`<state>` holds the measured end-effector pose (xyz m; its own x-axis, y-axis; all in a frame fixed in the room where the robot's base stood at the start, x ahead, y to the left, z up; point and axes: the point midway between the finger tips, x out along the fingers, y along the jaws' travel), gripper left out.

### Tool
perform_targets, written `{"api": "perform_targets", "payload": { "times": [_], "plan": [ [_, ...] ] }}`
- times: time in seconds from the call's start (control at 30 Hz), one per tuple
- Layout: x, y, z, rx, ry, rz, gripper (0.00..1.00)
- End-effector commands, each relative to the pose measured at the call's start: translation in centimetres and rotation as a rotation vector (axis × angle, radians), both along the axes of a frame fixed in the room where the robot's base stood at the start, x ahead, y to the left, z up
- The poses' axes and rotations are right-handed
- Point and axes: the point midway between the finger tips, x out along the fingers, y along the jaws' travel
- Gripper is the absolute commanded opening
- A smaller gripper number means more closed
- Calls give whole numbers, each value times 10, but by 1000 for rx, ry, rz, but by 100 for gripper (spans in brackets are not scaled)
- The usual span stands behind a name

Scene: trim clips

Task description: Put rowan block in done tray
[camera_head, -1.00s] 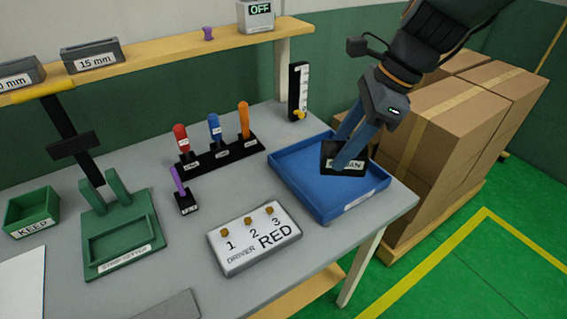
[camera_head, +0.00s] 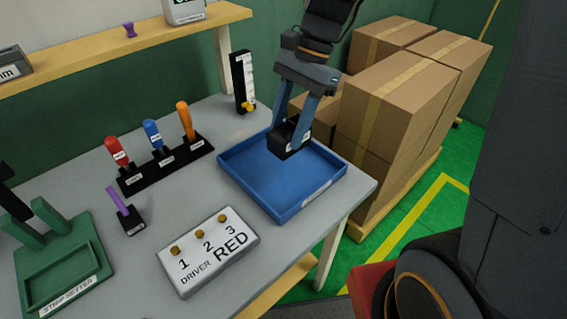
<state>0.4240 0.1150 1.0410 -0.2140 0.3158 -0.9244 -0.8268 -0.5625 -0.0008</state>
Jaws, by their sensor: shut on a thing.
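The rowan block (camera_head: 288,142) is a dark, nearly black block with a pale label on top. My gripper (camera_head: 292,130) points down and is shut on it, one blue-grey finger on each side. The block is over the back part of the blue tray (camera_head: 318,203), which has a pale label on its front wall. I cannot tell whether the block touches the tray floor. The label's writing is too small to read now.
Left of the tray stands a black rack (camera_head: 168,165) with red, blue and orange-handled drivers. A white RED driver card (camera_head: 208,251) lies in front. A black gauge (camera_head: 244,82) stands behind the tray. Cardboard boxes (camera_head: 400,95) are stacked beyond the table's right edge.

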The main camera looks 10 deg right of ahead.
Motion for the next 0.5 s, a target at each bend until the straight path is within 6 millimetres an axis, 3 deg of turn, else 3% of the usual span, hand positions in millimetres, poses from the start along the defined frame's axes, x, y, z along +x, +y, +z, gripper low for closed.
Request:
{"api": "perform_targets", "payload": {
  "times": [0.2, 0.5],
  "plan": [
    [-2, -2, -37, 0, 6, 1, 17],
    [-1, -3, -66, 0, 5, -2, 17]
  ]
}}
